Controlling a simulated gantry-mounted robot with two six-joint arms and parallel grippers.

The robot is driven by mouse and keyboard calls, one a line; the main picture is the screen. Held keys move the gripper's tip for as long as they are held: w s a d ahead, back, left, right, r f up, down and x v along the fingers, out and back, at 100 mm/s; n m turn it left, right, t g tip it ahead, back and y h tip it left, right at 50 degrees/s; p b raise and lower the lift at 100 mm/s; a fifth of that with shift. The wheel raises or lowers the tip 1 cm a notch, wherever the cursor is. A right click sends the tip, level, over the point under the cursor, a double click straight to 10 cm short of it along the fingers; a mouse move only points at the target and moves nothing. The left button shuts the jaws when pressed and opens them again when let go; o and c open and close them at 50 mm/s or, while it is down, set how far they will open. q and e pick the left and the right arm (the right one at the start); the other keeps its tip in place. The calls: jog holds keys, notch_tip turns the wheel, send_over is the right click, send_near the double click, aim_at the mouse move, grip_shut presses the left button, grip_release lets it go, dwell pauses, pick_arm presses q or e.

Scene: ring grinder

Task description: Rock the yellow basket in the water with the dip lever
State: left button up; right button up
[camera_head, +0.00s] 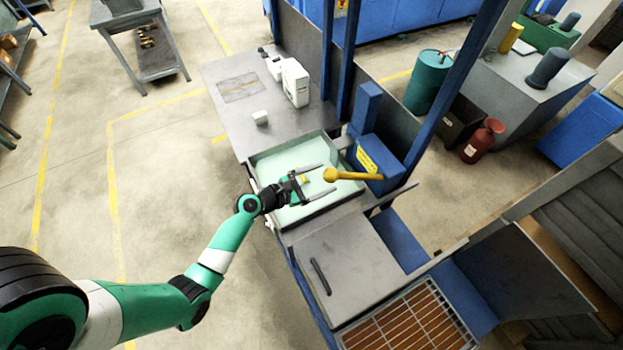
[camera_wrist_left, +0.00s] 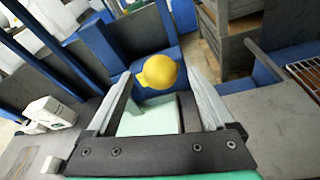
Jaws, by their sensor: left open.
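The dip lever (camera_head: 355,175) is a yellow bar with a round knob, reaching left from a blue housing over the basin. Its knob (camera_wrist_left: 160,73) shows in the left wrist view, framed by the fingertips. My left gripper (camera_head: 328,178) is open over the basin, its fingers pointing at the knob; contact cannot be told. The pale green water (camera_head: 275,160) fills a grey-rimmed basin below. A small yellow patch (camera_head: 304,180) shows between the fingers; whether it is the yellow basket cannot be told. My right gripper is not in view.
A grey worktop behind the basin holds a white machine (camera_head: 295,82) and a small white block (camera_head: 260,117). A grey lid with a dark handle (camera_head: 320,277) lies in front of the basin. A blue post (camera_head: 445,95) and the blue housing (camera_head: 372,150) stand at the right.

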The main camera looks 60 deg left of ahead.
pick_arm(q)
jog(key=v, duration=0.4)
jog(key=shift+s+r, duration=0.15)
jog(key=shift+s, duration=0.15)
